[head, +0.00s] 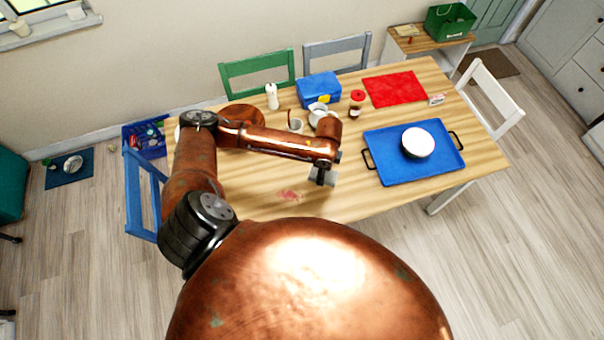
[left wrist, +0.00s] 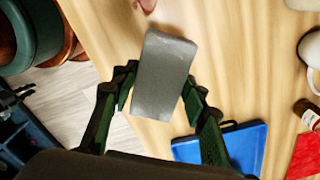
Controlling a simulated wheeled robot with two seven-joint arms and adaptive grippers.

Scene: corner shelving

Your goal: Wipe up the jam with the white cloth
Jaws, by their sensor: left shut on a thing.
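The jam (head: 289,195) is a pinkish-red smear on the wooden table near its front edge. My left gripper (head: 322,172) is to the right of the smear in the head view. It is shut on the cloth (head: 323,179), which looks greyish white and like a flat rectangular pad. In the left wrist view the cloth (left wrist: 163,75) sits between the two fingers (left wrist: 158,98). I cannot tell whether the cloth touches the table. My right gripper is not in view.
A blue tray (head: 377,173) with black handles and a white bowl (head: 417,142) lies to the right. Behind stand cups (head: 317,112), a jar (head: 354,111), a white bottle (head: 271,96), a blue box (head: 318,87) and a red mat (head: 394,89). Bare table surrounds the jam.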

